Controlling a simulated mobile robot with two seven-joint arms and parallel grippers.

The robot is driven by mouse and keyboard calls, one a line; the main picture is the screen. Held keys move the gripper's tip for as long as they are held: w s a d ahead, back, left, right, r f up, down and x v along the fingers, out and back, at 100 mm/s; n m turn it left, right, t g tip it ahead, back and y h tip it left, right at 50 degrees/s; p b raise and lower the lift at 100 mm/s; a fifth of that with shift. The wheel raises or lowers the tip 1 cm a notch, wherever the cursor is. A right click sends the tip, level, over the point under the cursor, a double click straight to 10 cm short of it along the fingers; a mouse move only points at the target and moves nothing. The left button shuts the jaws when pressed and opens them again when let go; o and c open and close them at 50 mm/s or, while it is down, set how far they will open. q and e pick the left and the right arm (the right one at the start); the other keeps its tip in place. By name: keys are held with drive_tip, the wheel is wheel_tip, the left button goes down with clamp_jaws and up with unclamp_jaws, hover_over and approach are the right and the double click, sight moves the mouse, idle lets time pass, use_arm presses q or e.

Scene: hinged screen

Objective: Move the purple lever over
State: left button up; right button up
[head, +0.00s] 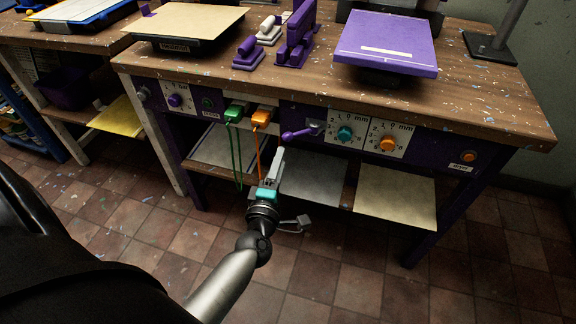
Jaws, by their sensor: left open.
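The purple lever (302,132) is on the front panel of the workbench. Its round knob points left and slightly down from a pivot at its right end. My left gripper (290,188) is open and empty, below and a little left of the lever, in front of the lower shelf. My right gripper does not show.
A green plug (236,113) and an orange plug (262,117) hang cords left of the lever. A teal knob (345,134) and an orange knob (387,145) are to its right. The wooden benchtop (480,100) overhangs the panel. Sheets lie on the lower shelf.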

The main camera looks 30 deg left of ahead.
sight(286, 140)
use_arm(q)
drive_tip(key=b+x, duration=0.1)
drive_tip(key=x, duration=0.6)
drive_tip(key=shift+w, duration=0.15)
drive_tip(key=shift+w+a+f, duration=0.1)
drive_tip(key=shift+w+a, duration=0.1)
drive_tip(key=shift+w, duration=0.1)
drive_tip(key=shift+c, duration=0.2)
drive_tip(key=shift+d, duration=0.1)
drive_tip(key=c, duration=0.7)
drive_tip(key=shift+o, duration=0.2)
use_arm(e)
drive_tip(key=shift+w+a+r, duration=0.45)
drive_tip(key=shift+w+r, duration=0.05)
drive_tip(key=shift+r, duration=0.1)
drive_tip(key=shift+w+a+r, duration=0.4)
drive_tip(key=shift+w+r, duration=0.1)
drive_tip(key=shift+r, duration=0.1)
use_arm(q)
drive_tip(key=shift+w+a+b, duration=0.45)
drive_tip(key=shift+w+a, duration=0.25)
drive_tip(key=shift+a, duration=0.15)
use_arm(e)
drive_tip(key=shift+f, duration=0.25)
